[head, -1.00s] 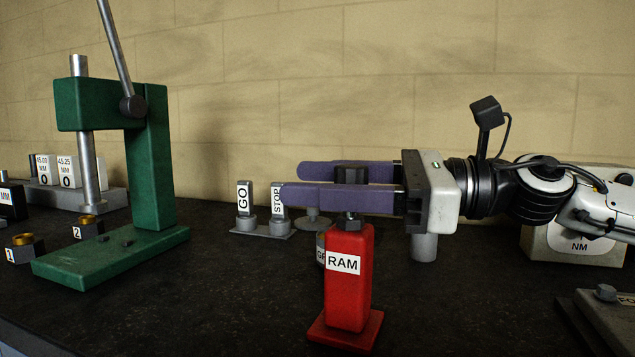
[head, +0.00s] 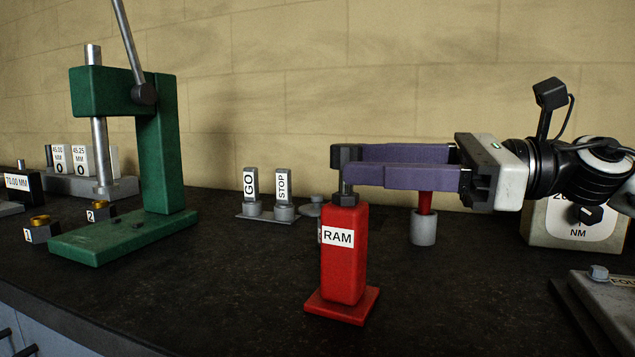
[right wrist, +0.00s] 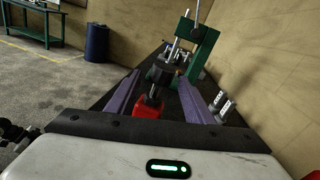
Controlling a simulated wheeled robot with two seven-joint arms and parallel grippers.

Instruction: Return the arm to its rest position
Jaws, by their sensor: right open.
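My right gripper (head: 360,166) has two long purple fingers and is open and empty. It comes in level from the right, with its fingertips close to the dark hex head (head: 345,172) on top of the red jack ram (head: 343,265) labelled RAM. The ram stands upright on its square foot on the dark bench. In the right wrist view the red ram (right wrist: 149,107) and the dark hex head (right wrist: 160,73) show between the two spread fingers (right wrist: 160,98). I cannot tell whether a fingertip touches the head. My left gripper is not in view.
A green press (head: 158,150) stands at the left, with numbered blocks beside it. A grey cup (head: 424,228) with a red post is under the fingers. A grey plate (head: 600,300) lies at right.

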